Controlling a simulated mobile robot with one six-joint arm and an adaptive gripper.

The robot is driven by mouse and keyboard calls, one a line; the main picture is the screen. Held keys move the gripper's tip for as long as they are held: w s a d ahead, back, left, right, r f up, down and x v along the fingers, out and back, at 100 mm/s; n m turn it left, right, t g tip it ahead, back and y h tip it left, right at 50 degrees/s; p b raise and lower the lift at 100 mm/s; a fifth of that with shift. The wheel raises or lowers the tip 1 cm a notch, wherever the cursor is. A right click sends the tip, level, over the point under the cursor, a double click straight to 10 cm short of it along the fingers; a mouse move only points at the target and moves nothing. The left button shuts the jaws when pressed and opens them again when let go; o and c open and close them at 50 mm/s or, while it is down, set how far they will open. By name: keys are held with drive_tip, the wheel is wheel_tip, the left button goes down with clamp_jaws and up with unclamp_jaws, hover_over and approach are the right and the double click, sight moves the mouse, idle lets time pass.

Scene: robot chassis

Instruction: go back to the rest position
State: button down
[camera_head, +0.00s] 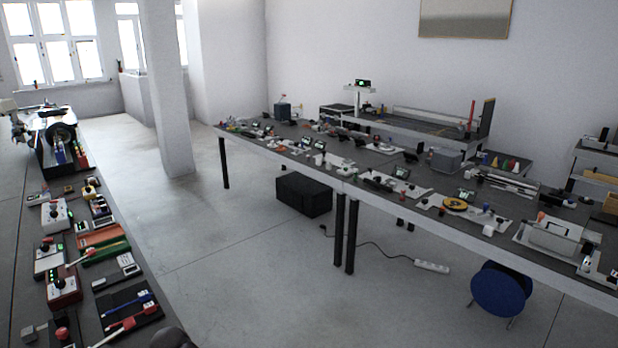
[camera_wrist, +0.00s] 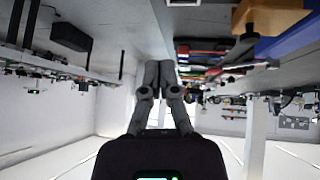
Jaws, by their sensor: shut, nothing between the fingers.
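My gripper (camera_wrist: 159,68) shows in the wrist view, its two dark grey fingers together and nothing between them. It hangs in free air, with the room upside down behind it. No object touches the fingers. In the head view I cannot make out my gripper; a dark rounded shape at the bottom edge may be part of my arm.
A long bench (camera_head: 290,158) crowded with small devices runs along the right. Another bench (camera_head: 150,292) with switch boxes and tools lies at left.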

drive_tip(key=w+d+f+m+g+h, duration=0.15)
drive_tip(key=w+d, duration=0.25)
drive_tip(key=d, duration=0.9)
drive_tip(key=w+d+f+m+g+h, duration=0.15)
drive_tip(key=w+d, duration=0.25)
drive_tip(key=d, duration=0.8)
drive_tip(key=s+d+m+g, duration=0.2)
drive_tip(key=d, duration=1)
drive_tip(key=s+d+f+m+g, duration=0.1)
drive_tip(key=s+d+m+g, duration=0.1)
drive_tip(key=d, duration=1.1)
drive_tip(key=shift+s+d+m+h, duration=0.2)
drive_tip(key=shift+s+m+h, duration=0.1)
drive_tip(key=shift+s, duration=0.55)
drive_tip(key=shift+f, duration=0.1)
